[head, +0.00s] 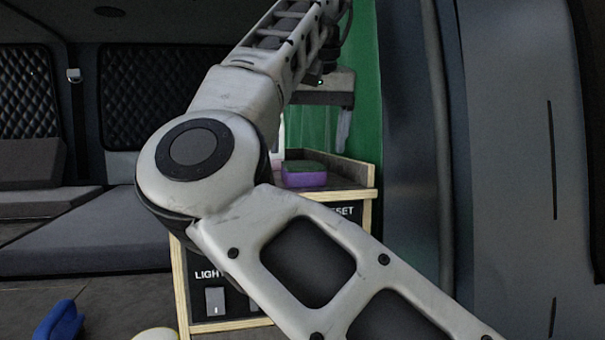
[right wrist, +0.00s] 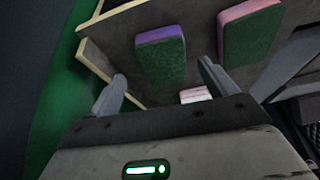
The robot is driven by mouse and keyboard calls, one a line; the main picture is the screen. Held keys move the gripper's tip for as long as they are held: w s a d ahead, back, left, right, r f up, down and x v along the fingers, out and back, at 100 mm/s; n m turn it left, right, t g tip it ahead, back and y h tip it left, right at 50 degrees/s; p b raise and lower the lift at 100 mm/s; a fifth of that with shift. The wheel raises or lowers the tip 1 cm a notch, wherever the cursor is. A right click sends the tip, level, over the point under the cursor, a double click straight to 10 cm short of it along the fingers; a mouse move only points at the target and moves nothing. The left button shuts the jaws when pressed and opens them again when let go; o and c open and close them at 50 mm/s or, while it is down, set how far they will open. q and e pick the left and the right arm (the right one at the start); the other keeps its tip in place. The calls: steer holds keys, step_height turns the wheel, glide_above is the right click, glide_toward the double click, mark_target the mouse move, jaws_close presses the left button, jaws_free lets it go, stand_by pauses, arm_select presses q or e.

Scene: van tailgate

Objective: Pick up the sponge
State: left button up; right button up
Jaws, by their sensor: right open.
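A purple sponge with a dark green scouring side (head: 304,174) lies green side up on the wooden cabinet top (head: 335,183) in the head view. In the right wrist view this purple and green sponge (right wrist: 160,55) shows between and beyond my fingers. A second sponge, pink and green (right wrist: 249,32), lies to its right there. My right gripper (right wrist: 163,76) is open and empty. In the head view my right gripper (head: 325,112) hangs above the cabinet top, apart from the sponge, partly hidden by my arm. My left gripper is not in view.
A raised wooden edge (head: 345,168) borders the cabinet top, with a green wall (head: 367,90) behind. A small pink and white item (right wrist: 195,94) lies near the sponges. Grey cushions (head: 90,245) fill the left.

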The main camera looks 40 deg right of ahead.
mark_target(303, 164)
steer(key=x, duration=0.4)
steer(key=shift+w+f, duration=0.3)
steer(key=shift+f, duration=0.05)
steer(key=shift+a, duration=0.1)
steer(key=c, duration=1.1)
steer(key=shift+o, duration=0.2)
